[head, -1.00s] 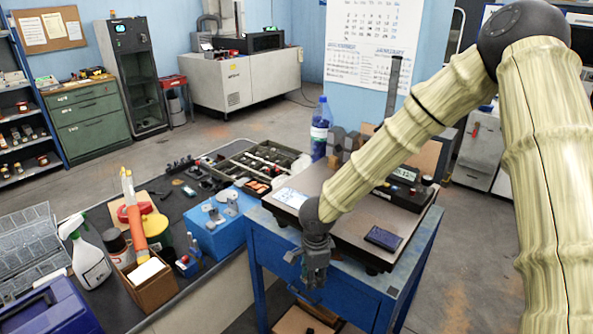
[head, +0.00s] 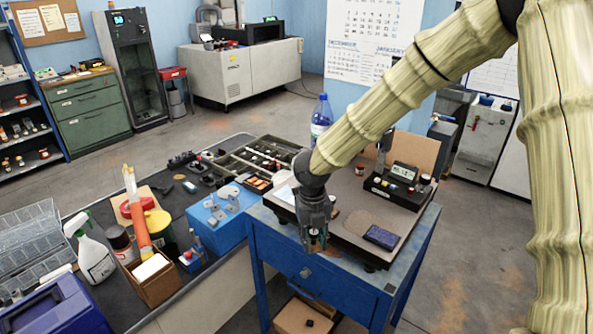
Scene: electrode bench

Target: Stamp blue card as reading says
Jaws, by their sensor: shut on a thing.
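My gripper (head: 315,238) hangs in front of the near left edge of the brown-topped blue stand. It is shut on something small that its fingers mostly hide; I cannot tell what. A pale bluish-white card (head: 284,194) lies on the stand's top, partly behind my arm. A dark blue pad (head: 381,237) lies near the front right edge of the top, apart from my gripper. A black meter (head: 399,182) with a lit display stands at the back right; its digits are too small to read surely. A small round brown piece (head: 334,212) shows just right of my gripper.
A blue block with metal pieces (head: 217,212) is to the left, on a dark bench with a cardboard box (head: 153,280) and spray bottle (head: 92,256). The stand's top is clear between pad and meter.

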